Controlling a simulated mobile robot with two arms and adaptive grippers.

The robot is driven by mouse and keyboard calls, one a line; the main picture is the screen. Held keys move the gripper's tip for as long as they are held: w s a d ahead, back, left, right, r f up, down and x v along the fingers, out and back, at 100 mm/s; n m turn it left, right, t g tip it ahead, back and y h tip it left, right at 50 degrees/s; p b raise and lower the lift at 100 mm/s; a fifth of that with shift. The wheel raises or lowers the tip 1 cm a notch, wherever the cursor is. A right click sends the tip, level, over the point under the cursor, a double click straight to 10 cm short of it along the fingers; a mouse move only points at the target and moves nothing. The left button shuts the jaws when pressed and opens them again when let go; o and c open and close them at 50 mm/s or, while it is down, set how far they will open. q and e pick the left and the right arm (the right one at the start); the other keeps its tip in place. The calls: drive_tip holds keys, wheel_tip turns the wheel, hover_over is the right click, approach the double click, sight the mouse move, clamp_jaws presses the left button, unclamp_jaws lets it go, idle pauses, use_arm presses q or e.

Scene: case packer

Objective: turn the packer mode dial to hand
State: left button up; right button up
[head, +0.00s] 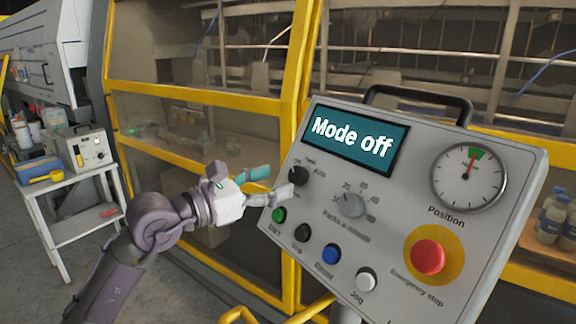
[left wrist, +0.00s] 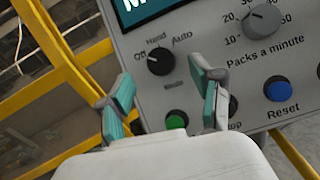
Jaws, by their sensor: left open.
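The mode dial (head: 298,174) is a black round knob at the left of the grey control panel (head: 400,215). In the left wrist view the mode dial (left wrist: 161,61) has its white mark toward Off, with Hand and Auto lettered further round. The display (head: 353,139) reads "Mode off". My left gripper (head: 275,181) is open in front of the panel's left edge, close to the dial. In the left wrist view its two teal-padded fingers (left wrist: 164,88) are spread, with the dial beyond and between them. Contact with the dial cannot be made out. My right gripper is not in view.
Below the dial are a green button (head: 279,215), a black button (head: 303,232), a blue button (head: 331,253) and a white jog button (head: 366,279). A packs-a-minute knob (head: 352,204) and a red emergency stop (head: 428,256) lie to the right. Yellow guard frames stand behind.

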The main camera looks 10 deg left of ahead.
sight(294, 176)
use_arm(q)
drive_tip(key=shift+p+x, duration=0.5)
drive_tip(key=shift+x, duration=1.55)
drive_tip(key=shift+f, duration=0.1)
drive_tip(key=c, duration=1.1)
